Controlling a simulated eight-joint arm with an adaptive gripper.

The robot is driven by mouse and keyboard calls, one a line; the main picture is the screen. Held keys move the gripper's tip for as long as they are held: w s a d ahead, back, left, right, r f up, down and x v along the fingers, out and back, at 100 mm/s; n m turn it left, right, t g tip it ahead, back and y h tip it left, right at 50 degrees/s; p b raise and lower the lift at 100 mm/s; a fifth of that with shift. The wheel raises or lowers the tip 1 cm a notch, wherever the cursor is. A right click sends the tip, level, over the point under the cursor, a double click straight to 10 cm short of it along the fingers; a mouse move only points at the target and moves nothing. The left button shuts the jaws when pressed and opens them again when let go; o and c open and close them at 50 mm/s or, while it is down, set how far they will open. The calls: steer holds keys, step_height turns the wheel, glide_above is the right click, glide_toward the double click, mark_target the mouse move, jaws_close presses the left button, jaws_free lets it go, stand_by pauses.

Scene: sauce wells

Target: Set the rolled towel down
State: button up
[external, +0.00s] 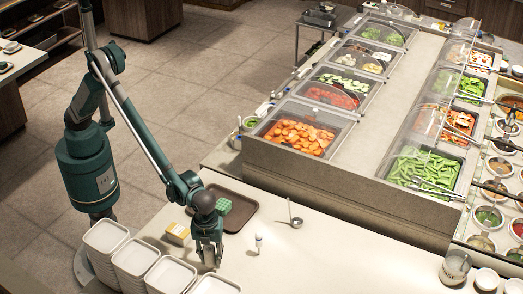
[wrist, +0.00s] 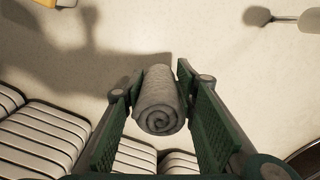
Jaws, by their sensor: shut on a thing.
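A grey rolled towel (wrist: 160,98) shows in the wrist view, its spiral end facing the camera. My gripper (wrist: 157,88) has its two green fingers on either side of the towel and is shut on it. In the external view my gripper (external: 208,252) is low over the pale counter (external: 330,255), behind the stacks of white trays. There the towel is mostly hidden by the fingers. I cannot tell whether the towel touches the counter.
Stacked white trays (external: 105,236) stand close at the front left; they also show in the wrist view (wrist: 40,125). A yellow box (external: 178,232), a brown tray (external: 240,210), a small bottle (external: 258,241) and a ladle (external: 294,217) surround the gripper.

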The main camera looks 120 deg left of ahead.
mark_target(209, 247)
steer(key=shift+f, duration=1.5)
steer(key=shift+f, duration=0.15)
steer(key=o, duration=0.9)
step_height(209, 247, up, 12)
steer(key=shift+r+p, duration=0.2)
steer(key=shift+p, duration=0.15)
